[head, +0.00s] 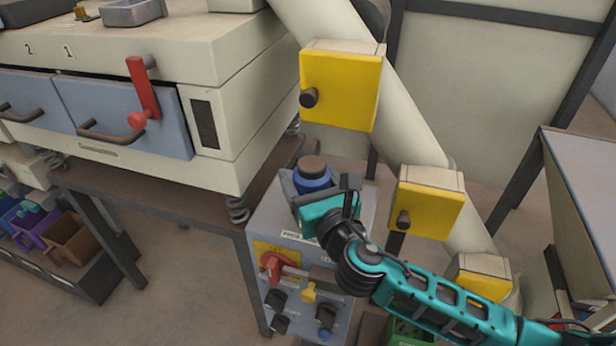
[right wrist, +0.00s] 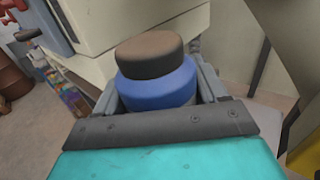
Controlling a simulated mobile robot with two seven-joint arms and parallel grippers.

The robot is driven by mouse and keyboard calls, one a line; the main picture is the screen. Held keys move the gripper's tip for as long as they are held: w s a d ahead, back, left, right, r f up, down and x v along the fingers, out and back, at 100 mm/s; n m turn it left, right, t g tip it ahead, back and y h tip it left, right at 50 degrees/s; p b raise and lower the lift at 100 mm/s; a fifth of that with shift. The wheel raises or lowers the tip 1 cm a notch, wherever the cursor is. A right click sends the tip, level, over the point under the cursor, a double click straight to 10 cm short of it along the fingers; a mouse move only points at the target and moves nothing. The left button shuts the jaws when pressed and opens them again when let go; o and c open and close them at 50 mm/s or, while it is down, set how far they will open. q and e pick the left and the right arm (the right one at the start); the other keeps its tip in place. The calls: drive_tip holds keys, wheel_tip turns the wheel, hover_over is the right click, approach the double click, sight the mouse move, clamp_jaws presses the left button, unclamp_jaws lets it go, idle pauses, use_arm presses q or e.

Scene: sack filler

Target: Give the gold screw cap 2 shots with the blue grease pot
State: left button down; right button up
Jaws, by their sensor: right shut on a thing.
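The blue grease pot (head: 312,178) has a brown top and stands upright above the grey control box in the head view. My right gripper (head: 300,186) is shut on the pot, with a finger on each side of it. The blue grease pot (right wrist: 158,80) also fills the middle of the right wrist view, between the fingers of my right gripper (right wrist: 160,95). I cannot tell whether the pot touches the box top. A small gold-coloured thing (head: 82,14) on the machine top at the upper left may be the gold screw cap. My left gripper is not in view.
The control box (head: 262,222) carries a red switch (head: 274,264) and several knobs. A slanted pale pipe with yellow hatches (head: 340,90) rises close behind the pot. The sifter machine (head: 225,110) with a red lever (head: 143,92) stands left. Coloured bins (head: 70,240) sit low at left.

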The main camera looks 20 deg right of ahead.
sight(308, 157)
drive_tip(key=shift+f+b, duration=0.65)
drive_tip(key=shift+f, duration=0.2)
idle(1.0)
drive_tip(key=shift+r+p, duration=0.95)
drive_tip(key=shift+p, duration=0.15)
wheel_tip(308, 157, up, 2)
drive_tip(key=shift+r+p, duration=0.25)
drive_tip(key=shift+p, duration=0.4)
drive_tip(key=shift+r, duration=1.25)
